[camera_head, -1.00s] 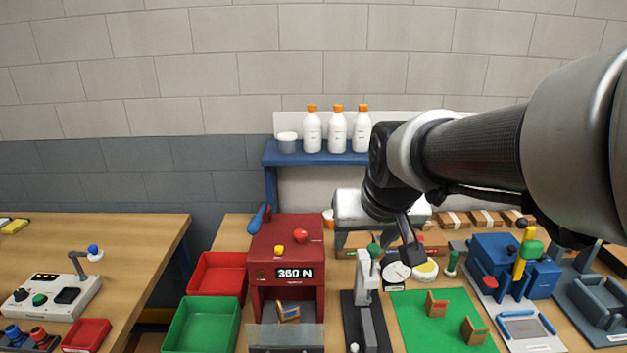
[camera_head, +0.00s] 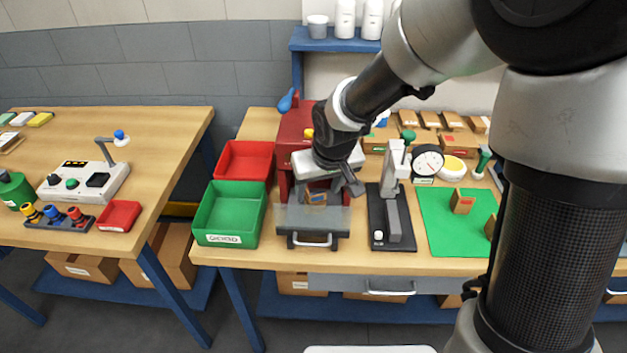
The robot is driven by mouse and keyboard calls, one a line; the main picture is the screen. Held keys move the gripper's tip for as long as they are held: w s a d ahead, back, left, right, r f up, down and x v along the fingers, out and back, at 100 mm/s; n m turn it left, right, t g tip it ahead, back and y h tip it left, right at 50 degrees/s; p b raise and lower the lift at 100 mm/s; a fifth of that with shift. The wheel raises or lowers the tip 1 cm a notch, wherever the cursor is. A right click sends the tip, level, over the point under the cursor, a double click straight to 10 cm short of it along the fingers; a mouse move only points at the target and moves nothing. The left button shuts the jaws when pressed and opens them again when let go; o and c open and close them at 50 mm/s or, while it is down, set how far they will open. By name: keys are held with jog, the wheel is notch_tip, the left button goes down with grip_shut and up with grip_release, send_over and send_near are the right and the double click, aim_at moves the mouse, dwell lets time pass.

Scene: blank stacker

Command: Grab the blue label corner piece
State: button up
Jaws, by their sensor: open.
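The corner piece with blue on it (camera_head: 316,198) is a small tan, angled part. It sits in the opening of the red machine (camera_head: 296,124), just behind the grey front tray (camera_head: 312,222). My gripper (camera_head: 328,188) is open, with its pale hand in front of the machine and its fingers pointing down close to the piece. The hand covers much of the machine's front and its display. I cannot tell whether a finger touches the piece.
A green bin (camera_head: 230,213) and a red bin (camera_head: 243,160) stand left of the machine. A grey upright stand on a black base (camera_head: 377,222) is close on the right. A dial gauge (camera_head: 428,160) and a green mat (camera_head: 440,233) with tan corner pieces (camera_head: 462,202) lie further right.

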aim_at(318, 194)
jog(key=x, duration=0.5)
jog(key=shift+w+d+f+b, duration=0.15)
jog(key=shift+w+f+b, duration=0.1)
jog(key=shift+f+b, duration=0.1)
jog(key=c, duration=1.2)
jog(key=shift+r, duration=0.15)
